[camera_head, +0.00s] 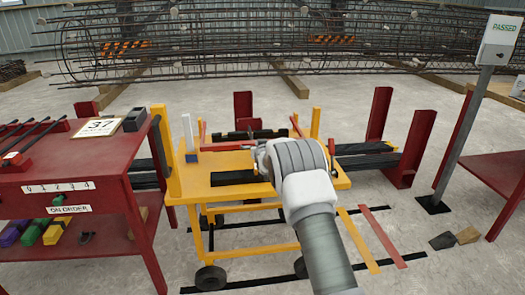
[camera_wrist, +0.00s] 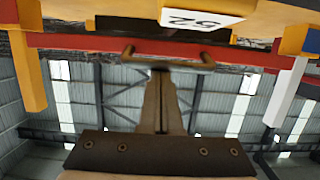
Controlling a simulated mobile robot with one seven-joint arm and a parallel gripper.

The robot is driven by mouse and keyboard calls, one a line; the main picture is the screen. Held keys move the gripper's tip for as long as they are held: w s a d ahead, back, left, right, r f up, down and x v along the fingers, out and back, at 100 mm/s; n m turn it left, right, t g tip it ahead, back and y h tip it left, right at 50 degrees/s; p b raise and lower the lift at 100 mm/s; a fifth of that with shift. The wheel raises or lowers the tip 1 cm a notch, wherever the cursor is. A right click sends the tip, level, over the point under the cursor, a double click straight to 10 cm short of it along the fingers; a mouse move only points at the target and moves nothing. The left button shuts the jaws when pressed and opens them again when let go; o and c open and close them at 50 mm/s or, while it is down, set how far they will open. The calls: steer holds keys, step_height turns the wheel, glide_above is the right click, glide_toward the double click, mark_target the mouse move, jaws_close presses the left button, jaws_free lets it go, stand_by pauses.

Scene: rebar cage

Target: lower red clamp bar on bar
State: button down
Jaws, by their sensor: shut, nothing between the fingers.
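The red clamp bar (camera_wrist: 90,44) runs across the upper part of the wrist view, which looks inverted, with roof below. A brown handle (camera_wrist: 168,62) sticks out from the bar's middle. My gripper (camera_wrist: 159,76) is shut and empty, its fingertips at or very near the handle; I cannot tell whether they touch. A black bar (camera_wrist: 125,28) lies beside the clamp bar, with a white tag marked 52 (camera_wrist: 200,18). In the head view, part of the red clamp bar (camera_head: 228,146) shows above the yellow cart (camera_head: 215,165); my arm hides the gripper and handle.
A red table (camera_head: 85,160) with a 37 sign (camera_head: 100,127) stands left. Red posts (camera_head: 379,115) stand behind and right of the cart. A grey signpost marked PASSED (camera_head: 465,125) is at right.

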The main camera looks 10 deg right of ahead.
steer(key=p+v, duration=0.5)
steer(key=v, duration=1.2)
steer(key=shift+s, duration=0.2)
